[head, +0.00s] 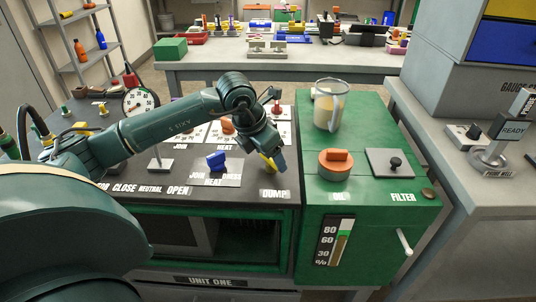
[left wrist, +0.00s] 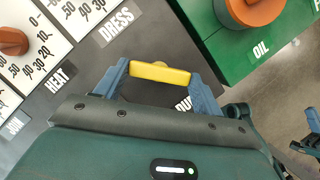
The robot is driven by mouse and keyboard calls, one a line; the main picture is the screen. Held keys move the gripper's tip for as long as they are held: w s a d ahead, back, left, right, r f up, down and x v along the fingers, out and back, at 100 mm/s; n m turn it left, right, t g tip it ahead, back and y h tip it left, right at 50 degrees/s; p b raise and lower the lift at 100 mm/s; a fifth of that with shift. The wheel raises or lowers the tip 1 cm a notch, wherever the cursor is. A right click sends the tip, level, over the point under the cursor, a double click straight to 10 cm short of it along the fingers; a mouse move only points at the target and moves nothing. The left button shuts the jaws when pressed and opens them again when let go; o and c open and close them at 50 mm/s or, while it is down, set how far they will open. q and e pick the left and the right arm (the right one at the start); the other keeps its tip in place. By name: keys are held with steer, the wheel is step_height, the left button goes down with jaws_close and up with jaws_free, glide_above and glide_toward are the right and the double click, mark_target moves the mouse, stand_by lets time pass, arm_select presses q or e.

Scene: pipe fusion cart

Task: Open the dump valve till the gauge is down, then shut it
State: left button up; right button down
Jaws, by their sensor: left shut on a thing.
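The dump valve's yellow handle (head: 267,160) sits by the DUMP label (head: 274,194) at the cart's front right. My left gripper (head: 279,166) reaches down over it from the left and hides part of it. In the left wrist view the yellow handle (left wrist: 160,73) lies across between the two blue fingers (left wrist: 166,82), and the gripper is shut on it. The round white dial gauge (head: 140,101) stands at the back left of the cart; its needle is too small to read surely. At the wrist view's right edge, dark and blue parts look like my right gripper (left wrist: 308,135), cut off.
A blue selector handle (head: 216,161) and lever slots lie left of the dump valve. To its right, the green cabinet carries an orange oil cap (head: 336,163), a clear jug (head: 328,104) and a filter plate (head: 390,162). A grey bench (head: 480,190) stands further right.

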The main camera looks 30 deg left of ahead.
arm_select(q)
steer(key=shift+d+n+y, duration=0.1)
steer(key=shift+n+y, duration=0.2)
steer(key=shift+n, duration=0.7)
steer(key=n+y+b, duration=0.1)
steer(key=n, duration=0.1)
steer(key=shift+d+n, duration=0.1)
steer(key=shift+n, duration=0.2)
steer(key=shift+n+y+b, duration=0.35)
steer(key=shift+n+y, duration=0.05)
steer(key=shift+n, duration=0.5)
steer(key=shift+d+n+y, duration=0.15)
steer(key=shift+n+y, duration=0.25)
steer(key=shift+n, duration=0.7)
steer(key=shift+n+y, duration=0.3)
steer(key=shift+n, duration=0.4)
arm_select(e)
steer(key=shift+s+d+r+t, duration=0.3)
steer(key=shift+d+r+t, duration=0.15)
steer(key=shift+t, duration=0.05)
arm_select(q)
steer(key=o, duration=1)
